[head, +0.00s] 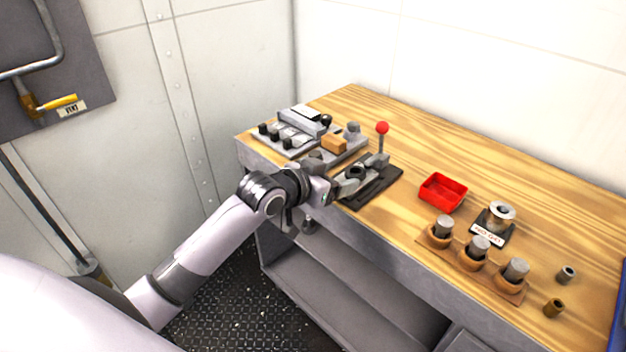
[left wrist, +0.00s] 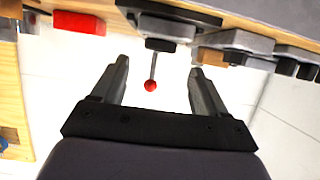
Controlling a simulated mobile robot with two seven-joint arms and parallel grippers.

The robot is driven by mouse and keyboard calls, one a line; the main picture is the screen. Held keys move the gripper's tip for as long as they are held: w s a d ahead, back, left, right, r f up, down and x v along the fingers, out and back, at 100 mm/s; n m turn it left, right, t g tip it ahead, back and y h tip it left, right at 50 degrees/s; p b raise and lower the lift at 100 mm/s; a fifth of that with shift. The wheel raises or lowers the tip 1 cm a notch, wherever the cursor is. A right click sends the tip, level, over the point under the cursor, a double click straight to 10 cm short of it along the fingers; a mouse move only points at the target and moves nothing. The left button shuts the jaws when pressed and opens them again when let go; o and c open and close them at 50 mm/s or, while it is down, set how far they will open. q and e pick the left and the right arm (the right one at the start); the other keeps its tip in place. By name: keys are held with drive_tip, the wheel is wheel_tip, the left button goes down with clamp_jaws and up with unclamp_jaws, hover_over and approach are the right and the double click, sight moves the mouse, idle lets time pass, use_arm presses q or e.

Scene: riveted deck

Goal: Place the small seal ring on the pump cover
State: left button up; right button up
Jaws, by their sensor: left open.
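My left gripper (head: 350,184) reaches over the front edge of the workbench, just above or beside a dark plate (head: 380,190). In the left wrist view its two fingers (left wrist: 159,68) are apart with nothing gripped between them. A small dark round thing (head: 356,172) shows at the fingers in the head view; I cannot tell whether it is the seal ring. I cannot pick out the pump cover for certain; a grey fixture with several dark knobs (head: 290,138) stands left of the gripper. My right gripper is not in view.
A red-knobbed lever (head: 382,129) stands close behind the gripper; its knob also shows in the left wrist view (left wrist: 150,86). To the right are a red tray (head: 443,192), a metal spool on a labelled stand (head: 502,212), several cylinders in wooden cups (head: 472,256) and two small sleeves (head: 567,274).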

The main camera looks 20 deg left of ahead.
use_arm(q)
drive_tip(key=v, duration=0.7)
drive_tip(key=s+d+f+n+g+y, duration=0.1)
drive_tip(key=s+d+f+g+y, duration=0.1)
drive_tip(key=s+f, duration=2)
drive_tip(key=shift+f, duration=0.55)
